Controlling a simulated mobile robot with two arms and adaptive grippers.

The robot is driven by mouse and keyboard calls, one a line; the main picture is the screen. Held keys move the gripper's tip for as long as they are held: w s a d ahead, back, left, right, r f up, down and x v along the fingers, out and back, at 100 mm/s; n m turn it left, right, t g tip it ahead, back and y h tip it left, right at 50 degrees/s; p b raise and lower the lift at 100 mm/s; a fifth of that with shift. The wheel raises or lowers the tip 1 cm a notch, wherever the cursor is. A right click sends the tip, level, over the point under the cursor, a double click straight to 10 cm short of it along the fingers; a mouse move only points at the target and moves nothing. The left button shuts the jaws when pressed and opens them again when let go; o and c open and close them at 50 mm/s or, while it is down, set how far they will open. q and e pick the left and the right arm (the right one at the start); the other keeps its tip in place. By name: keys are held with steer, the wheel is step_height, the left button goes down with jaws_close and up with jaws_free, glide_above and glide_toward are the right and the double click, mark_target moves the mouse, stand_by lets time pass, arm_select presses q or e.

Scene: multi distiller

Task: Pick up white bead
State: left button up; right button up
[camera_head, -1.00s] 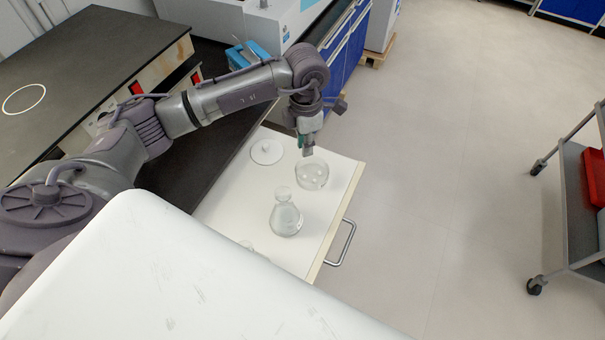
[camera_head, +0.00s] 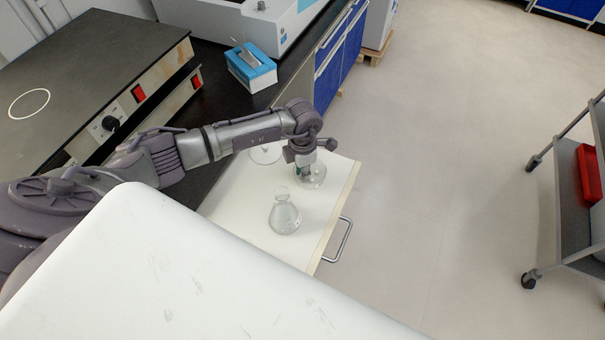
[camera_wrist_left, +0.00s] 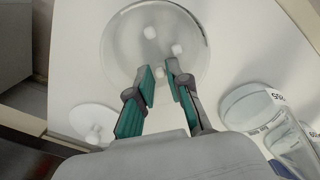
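A round clear glass dish (camera_head: 318,178) stands on the white drawer surface. In the left wrist view, the dish (camera_wrist_left: 192,28) holds small white beads; one bead (camera_wrist_left: 150,60) is just beyond my left fingertips and another bead (camera_wrist_left: 177,49) lies slightly farther to the right. My left gripper (camera_wrist_left: 160,75) is open, its two green-and-grey fingers apart over the near part of the dish, with no bead seen gripped. In the head view, my left gripper (camera_head: 306,178) points down at the dish. How deep the fingertips reach cannot be told. My right gripper is not in view.
A conical glass flask (camera_head: 284,216) with clear liquid stands close to the dish; it also shows in the wrist view (camera_wrist_left: 250,106). A white knobbed lid (camera_head: 265,154) lies on the drawer's (camera_head: 240,208) other side. A blue box (camera_head: 251,70) sits on the dark bench.

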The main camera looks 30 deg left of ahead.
arm_select(q)
steer(key=c, duration=0.3)
